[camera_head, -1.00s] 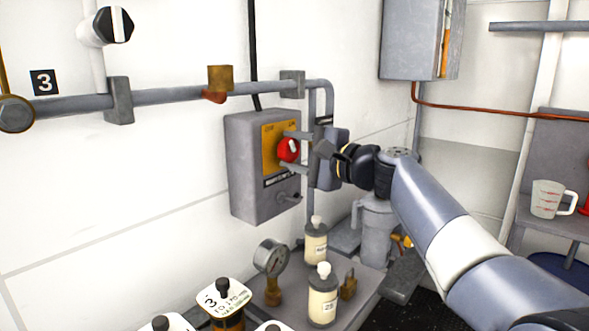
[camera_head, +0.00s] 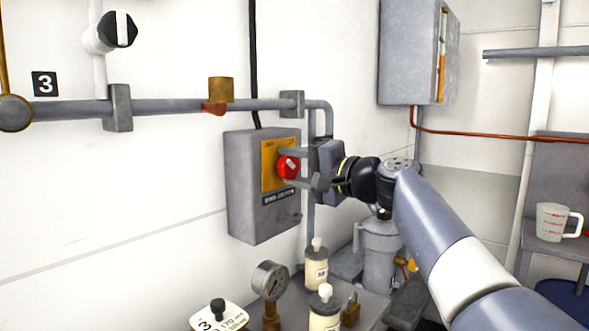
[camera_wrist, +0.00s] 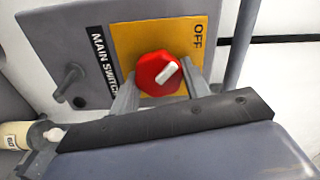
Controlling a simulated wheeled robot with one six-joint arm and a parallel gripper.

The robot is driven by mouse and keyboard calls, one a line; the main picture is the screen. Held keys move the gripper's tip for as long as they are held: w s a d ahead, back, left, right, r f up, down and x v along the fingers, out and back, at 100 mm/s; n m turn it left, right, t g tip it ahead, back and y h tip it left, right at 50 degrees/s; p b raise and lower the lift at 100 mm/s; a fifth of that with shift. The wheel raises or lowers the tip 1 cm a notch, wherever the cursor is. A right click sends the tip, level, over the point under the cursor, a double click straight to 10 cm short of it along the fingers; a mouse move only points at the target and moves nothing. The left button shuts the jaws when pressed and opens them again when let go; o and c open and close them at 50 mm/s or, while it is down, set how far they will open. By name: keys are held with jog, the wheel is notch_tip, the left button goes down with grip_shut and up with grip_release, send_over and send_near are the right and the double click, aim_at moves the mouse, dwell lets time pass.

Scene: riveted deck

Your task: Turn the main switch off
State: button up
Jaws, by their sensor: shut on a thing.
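The main switch is a red knob (camera_head: 288,167) with a white pointer bar, on a yellow plate (camera_head: 268,158) on a grey box (camera_head: 247,190). It also shows in the wrist view, where the red knob (camera_wrist: 152,75) sits between my two fingers. There the white bar slants up and right, toward the printed word OFF (camera_wrist: 197,41). The label MAIN SWITCH (camera_wrist: 103,60) is left of the plate. My gripper (camera_head: 298,168) is shut on the knob, one finger above and one below it in the head view. The ON mark is not readable.
A wall pipe (camera_head: 170,107) runs above the box. A pressure gauge (camera_head: 270,279) and capped bottles (camera_head: 316,268) stand below it. A small lever (camera_wrist: 70,80) is on the box beside the plate. A grey cabinet (camera_head: 408,52) hangs at the upper right.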

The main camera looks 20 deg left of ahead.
jog(key=shift+f, duration=0.1)
jog(key=o, duration=1)
jog(key=shift+d, duration=0.1)
jog(key=b+v, duration=0.1)
jog(key=v, duration=0.9)
jog(key=shift+s+d, duration=0.15)
jog(key=shift+d, duration=0.15)
jog(key=p+x, duration=0.1)
jog(key=x, duration=1)
jog(key=shift+p, duration=0.3)
jog(key=shift+m, duration=0.3)
